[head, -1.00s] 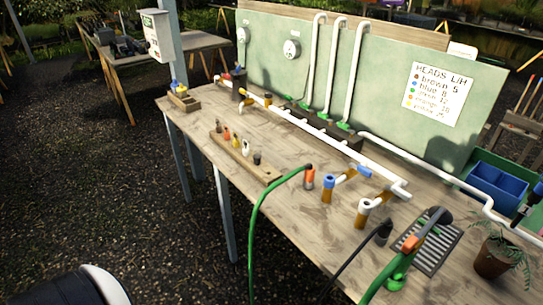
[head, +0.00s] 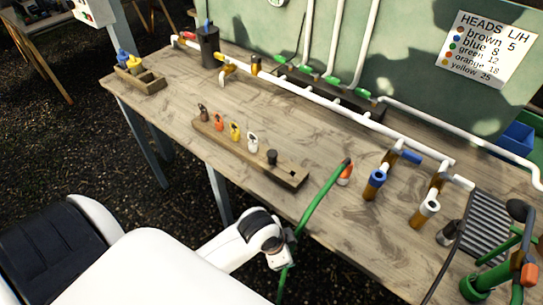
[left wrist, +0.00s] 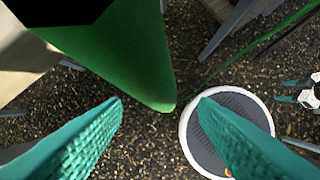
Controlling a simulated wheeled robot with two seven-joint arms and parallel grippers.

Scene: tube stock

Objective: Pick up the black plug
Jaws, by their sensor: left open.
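The black plug (head: 271,157) stands upright at the right end of a wooden rack (head: 291,176) on the bench, in the head view. Brown, orange, yellow and white plugs stand in a row to its left. My left arm comes in at the bottom of the head view, and its gripper (head: 280,250) is low, in front of the bench edge and below the rack, by a green hose. The plug is not seen there. Small teal-and-white parts (left wrist: 305,95) at that view's right edge may be my right gripper.
The green hose (head: 318,202) rises past the bench edge to an orange-ended fitting (head: 344,176) right of the rack. Blue-topped (head: 374,183) and white-topped (head: 425,210) pipe stubs stand further right. Open bench lies behind the rack. A large green shape (left wrist: 125,45) fills the upper left wrist view.

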